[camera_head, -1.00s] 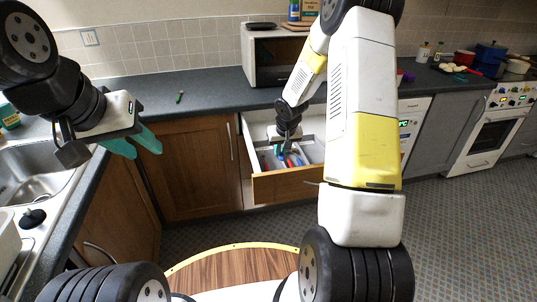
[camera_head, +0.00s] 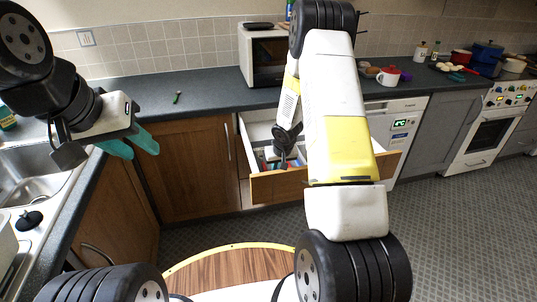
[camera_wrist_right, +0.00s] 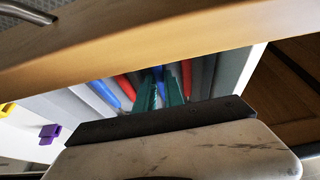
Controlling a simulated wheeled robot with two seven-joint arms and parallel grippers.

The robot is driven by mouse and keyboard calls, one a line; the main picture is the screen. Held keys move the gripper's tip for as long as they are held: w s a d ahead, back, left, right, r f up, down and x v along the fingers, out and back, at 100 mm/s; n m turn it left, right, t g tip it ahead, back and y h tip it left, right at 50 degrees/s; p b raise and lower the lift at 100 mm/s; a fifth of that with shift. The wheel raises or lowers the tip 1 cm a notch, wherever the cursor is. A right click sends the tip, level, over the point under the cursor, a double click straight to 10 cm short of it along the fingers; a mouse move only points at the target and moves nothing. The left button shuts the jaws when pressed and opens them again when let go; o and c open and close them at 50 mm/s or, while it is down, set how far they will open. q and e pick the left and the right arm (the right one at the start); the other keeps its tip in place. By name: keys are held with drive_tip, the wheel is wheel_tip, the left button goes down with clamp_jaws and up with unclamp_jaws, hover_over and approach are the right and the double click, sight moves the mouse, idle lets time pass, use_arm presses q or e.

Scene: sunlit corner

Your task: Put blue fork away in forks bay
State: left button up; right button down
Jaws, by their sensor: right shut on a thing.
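The open drawer (camera_head: 278,187) under the counter holds cutlery in long compartments. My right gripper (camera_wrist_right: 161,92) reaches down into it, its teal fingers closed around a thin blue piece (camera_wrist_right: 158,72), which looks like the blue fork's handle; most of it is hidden. Other blue (camera_wrist_right: 104,94) and red (camera_wrist_right: 125,87) handles lie in compartments to the left in the wrist view. I cannot tell which compartment is the forks bay. In the head view the right fingertips are hidden by the wrist and drawer front. My left gripper (camera_head: 132,148) is open and empty near the sink.
A purple clip-like piece (camera_wrist_right: 50,132) shows beside the drawer contents in the wrist view. A white mug (camera_head: 388,76) and a microwave (camera_head: 262,58) stand on the counter. A green-handled item (camera_head: 177,97) lies on the clear counter left of the microwave. The sink (camera_head: 30,178) is at left.

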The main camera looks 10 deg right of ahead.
drive_tip(key=shift+f, duration=0.15)
drive_tip(key=c, duration=1.7)
unclamp_jaws()
drive_tip(key=v, duration=2.6)
drive_tip(key=s+a+r, duration=0.2)
drive_tip(key=s+r, duration=0.2)
drive_tip(key=s, duration=0.3)
drive_tip(key=s+a+r+t+y, duration=0.1)
drive_tip(key=s+a+r, duration=0.1)
drive_tip(key=s+r, duration=0.2)
drive_tip(key=s+a+r+y, duration=0.1)
drive_tip(key=s+r, duration=0.4)
drive_tip(key=s, duration=0.6)
drive_tip(key=shift+a+r+t, duration=0.1)
drive_tip(key=shift+a+t, duration=0.2)
drive_tip(key=shift+a, duration=0.3)
